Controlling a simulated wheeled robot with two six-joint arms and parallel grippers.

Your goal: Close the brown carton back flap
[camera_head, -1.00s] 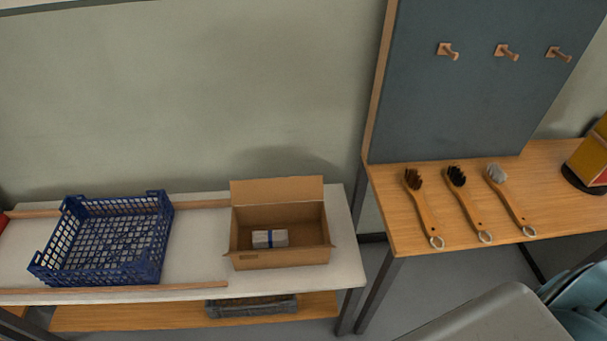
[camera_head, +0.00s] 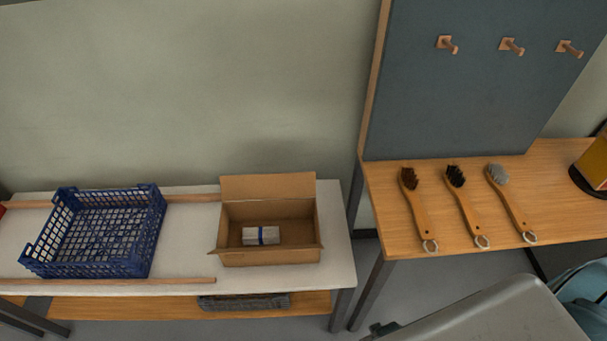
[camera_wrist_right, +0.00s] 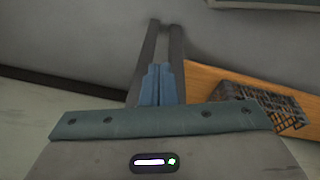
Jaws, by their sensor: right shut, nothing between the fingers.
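The brown carton (camera_head: 272,257) stands open on the white bench top in the head view. Its back flap (camera_head: 268,187) stands up, tilted a little back, along the far edge. Inside lies a pale bundle (camera_head: 254,236) with a blue band. Small flap edges stick out at the carton's front left and right corners. My right gripper (camera_wrist_right: 157,70) is shut and empty in the right wrist view, away from the carton, with a bench frame and wooden shelf beyond it. My left gripper is in neither view.
A blue crate (camera_head: 92,270) stands left of the carton, between two wooden rails. Several brushes, one of them the brown-bristled brush (camera_head: 418,208), lie on the wooden table (camera_head: 385,215) at right. A pegboard (camera_head: 460,100) rises behind them.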

